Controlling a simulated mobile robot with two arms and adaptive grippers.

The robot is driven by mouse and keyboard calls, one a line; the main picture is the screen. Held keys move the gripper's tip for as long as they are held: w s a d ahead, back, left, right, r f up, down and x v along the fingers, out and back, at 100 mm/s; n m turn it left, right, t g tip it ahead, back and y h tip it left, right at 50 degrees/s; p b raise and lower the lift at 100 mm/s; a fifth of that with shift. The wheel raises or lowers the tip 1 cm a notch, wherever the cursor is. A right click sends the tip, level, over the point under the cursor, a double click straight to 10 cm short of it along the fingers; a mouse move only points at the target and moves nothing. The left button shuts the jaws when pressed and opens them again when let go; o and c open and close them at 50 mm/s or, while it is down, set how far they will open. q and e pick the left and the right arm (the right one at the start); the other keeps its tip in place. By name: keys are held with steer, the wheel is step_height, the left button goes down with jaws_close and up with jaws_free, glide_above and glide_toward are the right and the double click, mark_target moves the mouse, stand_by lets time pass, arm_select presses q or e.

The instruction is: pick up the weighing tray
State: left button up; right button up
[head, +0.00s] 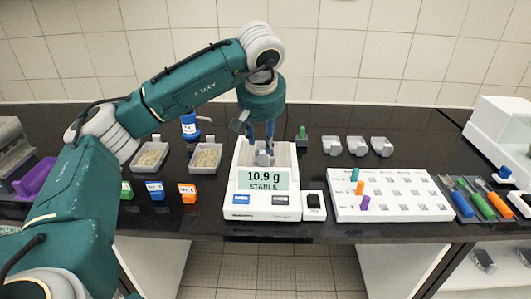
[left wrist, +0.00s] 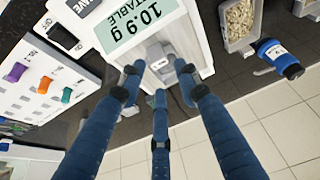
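A small grey weighing tray (head: 264,158) sits on the pan of the white balance (head: 247,200), whose display reads 10.9 g STABLE. It also shows in the left wrist view (left wrist: 158,62), beyond my fingertips. My left gripper (head: 262,135) points down just above the tray, and its blue fingers partly cover it. In the left wrist view the three fingers (left wrist: 158,82) are spread apart with nothing held between them. Whether a fingertip touches the tray I cannot tell. My right gripper is in neither view.
Left of the balance are two bins of granules (head: 205,158), a blue-capped bottle (head: 190,126) and small coloured containers (head: 187,193). Three grey pieces (head: 356,146) stand to the right at the back. A white rack with coloured pegs (head: 390,205) and a tray of tools (head: 480,203) lie further right.

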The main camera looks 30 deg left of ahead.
mark_target(264, 153)
arm_select(q)
steer(key=shift+x, duration=0.95)
steer(key=p+x, duration=0.1)
steer(key=x, duration=0.3)
steer(key=shift+f, duration=0.2)
steer(key=shift+w+f+p, duration=0.1)
steer(key=shift+f+p, duration=0.2)
steer(key=shift+w+f, duration=0.1)
steer(key=shift+c, duration=0.7)
steer(key=c, duration=0.5)
steer(key=shift+c, duration=0.7)
steer(key=shift+r, duration=0.2)
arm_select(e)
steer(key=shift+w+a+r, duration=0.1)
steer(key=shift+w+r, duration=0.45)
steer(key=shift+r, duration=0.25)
